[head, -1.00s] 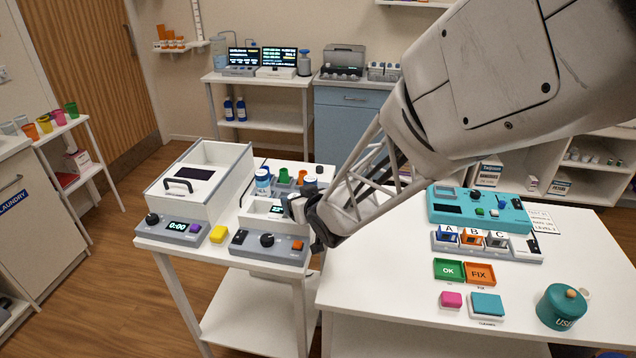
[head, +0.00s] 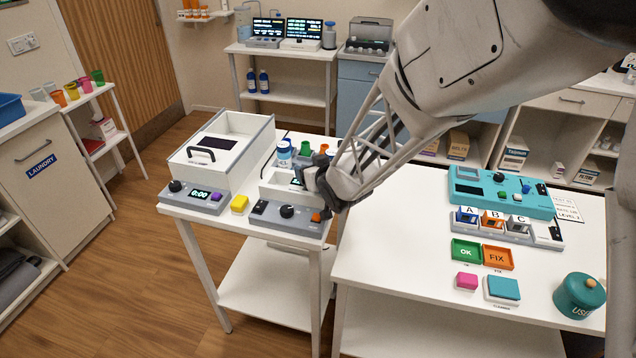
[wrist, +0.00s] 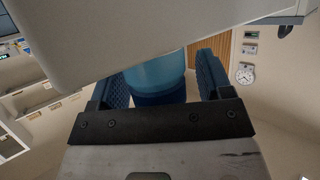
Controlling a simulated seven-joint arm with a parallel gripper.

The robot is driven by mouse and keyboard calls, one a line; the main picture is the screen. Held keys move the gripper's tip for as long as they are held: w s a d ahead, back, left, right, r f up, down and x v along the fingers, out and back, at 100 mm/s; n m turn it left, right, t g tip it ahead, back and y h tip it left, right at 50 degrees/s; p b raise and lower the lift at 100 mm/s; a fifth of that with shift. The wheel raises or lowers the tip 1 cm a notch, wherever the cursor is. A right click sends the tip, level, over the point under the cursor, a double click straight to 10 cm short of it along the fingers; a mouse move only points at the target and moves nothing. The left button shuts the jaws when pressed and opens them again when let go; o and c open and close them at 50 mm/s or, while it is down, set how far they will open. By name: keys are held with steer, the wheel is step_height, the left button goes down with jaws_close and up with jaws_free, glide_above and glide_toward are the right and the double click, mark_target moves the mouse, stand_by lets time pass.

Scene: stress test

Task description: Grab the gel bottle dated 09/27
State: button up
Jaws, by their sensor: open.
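My gripper (head: 318,184) is over the right part of the small white side table, by a grey device. In the wrist view its two blue pads (wrist: 160,82) stand apart. A blue cylindrical thing (wrist: 158,72) with a darker blue lower band shows between the pads; I cannot tell if they touch it. A pale slab hides its upper part in that view. A blue-capped container (head: 284,153) stands left of my gripper in the head view. Two dark blue bottles (head: 257,83) stand on the back table's lower shelf. No date is legible on any of them.
A white box with a handle (head: 220,148) fills the side table's left. A grey control panel (head: 288,217) is at its front, and a green cup (head: 306,148) behind. The right table (head: 400,240) holds a teal device (head: 500,190), coloured trays and a teal pot (head: 580,297).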

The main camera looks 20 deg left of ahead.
stand_by(0.4)
steer(key=c, duration=1)
steer(key=shift+c, duration=0.2)
steer(key=shift+r, duration=5)
steer(key=shift+d, duration=0.1)
